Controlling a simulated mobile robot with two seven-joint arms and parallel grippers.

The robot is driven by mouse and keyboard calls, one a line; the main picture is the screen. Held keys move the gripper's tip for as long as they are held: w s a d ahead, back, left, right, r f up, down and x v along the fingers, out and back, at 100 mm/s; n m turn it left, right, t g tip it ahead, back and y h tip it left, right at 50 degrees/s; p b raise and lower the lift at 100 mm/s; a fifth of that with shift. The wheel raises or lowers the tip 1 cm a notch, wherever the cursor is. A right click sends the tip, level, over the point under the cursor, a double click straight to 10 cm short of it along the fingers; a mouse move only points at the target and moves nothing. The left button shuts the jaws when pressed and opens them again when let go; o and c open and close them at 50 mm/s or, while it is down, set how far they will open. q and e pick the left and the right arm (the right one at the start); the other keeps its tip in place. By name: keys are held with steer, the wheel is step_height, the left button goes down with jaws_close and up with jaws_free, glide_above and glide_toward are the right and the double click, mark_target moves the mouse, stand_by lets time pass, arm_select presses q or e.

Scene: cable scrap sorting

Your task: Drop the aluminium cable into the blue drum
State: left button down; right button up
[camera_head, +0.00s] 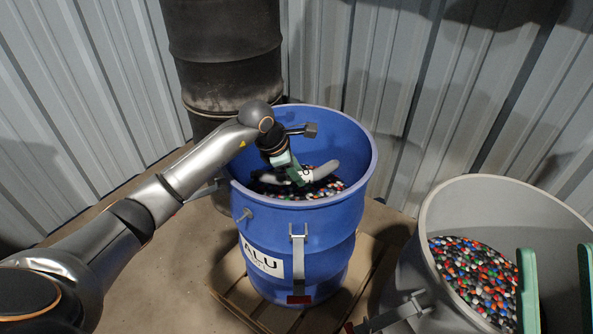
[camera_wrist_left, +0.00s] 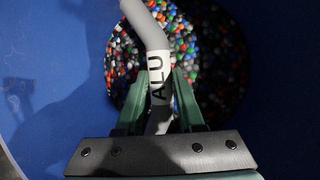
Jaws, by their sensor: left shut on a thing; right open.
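The blue drum (camera_head: 335,222) stands in the middle of the head view, with a white ALU label on its front and multicoloured granules inside. My left gripper (camera_head: 297,177) reaches over the drum's left rim and is inside its mouth. It is shut on the aluminium cable (camera_head: 325,170), a bent grey piece with a white ALU band. In the left wrist view the green fingers hold the cable (camera_wrist_left: 151,32) at that band, above the granules. How far it is above them I cannot tell. My right gripper (camera_head: 557,250) is open and empty at the lower right.
A grey drum (camera_head: 412,262) with coloured granules stands at the right, behind my right gripper's fingers. A dark, sooty drum (camera_head: 225,55) stands behind the blue one. The blue drum rests on a wooden pallet (camera_head: 345,305). Corrugated metal walls (camera_head: 400,80) close off the back.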

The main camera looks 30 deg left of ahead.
arm_select(q)
steer(key=shift+f, duration=0.25)
steer(key=c, duration=0.5)
jaws_free()
steer(key=p+v, duration=0.4)
steer(key=v, duration=0.9)
steer(key=shift+w+r, duration=0.1)
steer(key=shift+r, duration=0.1)
